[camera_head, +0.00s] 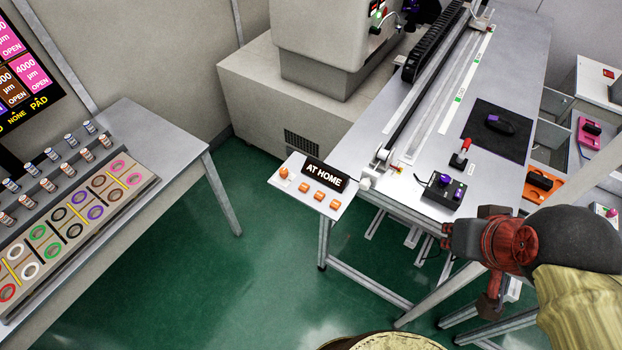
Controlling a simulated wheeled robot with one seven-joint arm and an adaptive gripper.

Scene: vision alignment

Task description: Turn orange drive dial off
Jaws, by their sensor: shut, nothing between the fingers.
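An orange plate (549,192) with a black dial (541,180) on it lies at the right, beside the long grey bench. Which way the dial points is too small to tell. My gripper (447,236) is at the end of my red and dark wrist, in the lower right, pointing left. It is shut and empty, near the bench's front edge, to the left of and nearer than the orange plate. It is apart from the dial. My arm covers part of the area in front of the plate.
The grey bench (512,62) carries a control box with purple knobs (443,190), a red-topped switch (461,153) and a black mat (481,122). An "AT HOME" panel (297,172) with orange buttons juts from its left. A pink plate (586,140) lies behind the orange one. Green floor (215,285) is clear.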

